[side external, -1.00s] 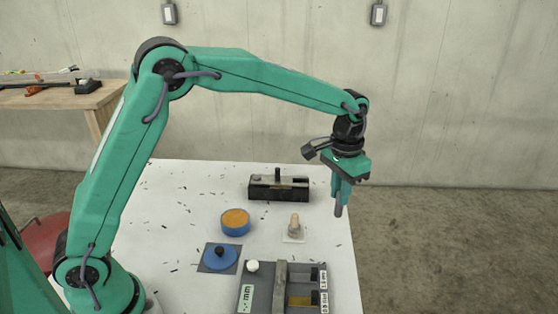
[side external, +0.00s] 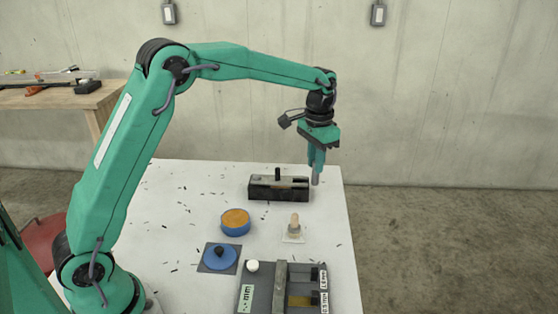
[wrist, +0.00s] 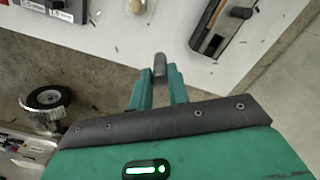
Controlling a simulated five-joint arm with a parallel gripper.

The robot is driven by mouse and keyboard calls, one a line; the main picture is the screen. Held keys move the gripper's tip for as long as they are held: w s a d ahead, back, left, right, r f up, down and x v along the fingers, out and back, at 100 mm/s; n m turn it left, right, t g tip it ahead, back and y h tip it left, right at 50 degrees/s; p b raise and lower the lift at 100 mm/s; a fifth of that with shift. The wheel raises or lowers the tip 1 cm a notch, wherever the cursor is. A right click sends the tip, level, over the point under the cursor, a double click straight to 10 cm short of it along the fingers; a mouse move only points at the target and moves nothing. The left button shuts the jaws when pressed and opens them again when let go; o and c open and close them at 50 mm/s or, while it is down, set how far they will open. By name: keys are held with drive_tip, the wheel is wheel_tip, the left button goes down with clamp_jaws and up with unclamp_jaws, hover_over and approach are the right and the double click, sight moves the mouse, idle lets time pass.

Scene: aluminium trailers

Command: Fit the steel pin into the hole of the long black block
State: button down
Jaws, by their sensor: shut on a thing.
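The long black block (side external: 263,191) lies at the far side of the white table, with a dark upright knob on its top. Its hole cannot be made out. It also shows in the wrist view (wrist: 198,42), at upper right. My gripper (side external: 316,166) is shut on the grey steel pin (side external: 315,179), which points down from the fingers. In the side view the pin is just right of the block's right end. In the wrist view the pin (wrist: 159,64) stands out between my fingertips (wrist: 158,78), apart from the block.
A blue tub with an orange top (side external: 235,222), a tan-topped piece on a small plate (side external: 294,226), and a blue disc with a black knob (side external: 220,259) stand nearer. A compartmented tray (side external: 262,296) is at the front. The table's right edge is close to my gripper.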

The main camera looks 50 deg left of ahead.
drive_tip(key=w+a+f, duration=0.4)
drive_tip(key=a+f, duration=0.3)
drive_tip(key=a, duration=0.3)
drive_tip(key=shift+w+a, duration=0.2)
drive_tip(key=shift+a, duration=0.15)
drive_tip(key=shift+f, duration=0.1)
drive_tip(key=shift+s+d+f, duration=0.1)
drive_tip(key=shift+f, duration=1.9)
drive_tip(key=c, duration=1.3)
unclamp_jaws()
drive_tip(key=shift+r, duration=0.1)
drive_tip(key=shift+c, duration=0.2)
drive_tip(key=shift+r, duration=0.15)
wheel_tip(320, 180, up, 12)
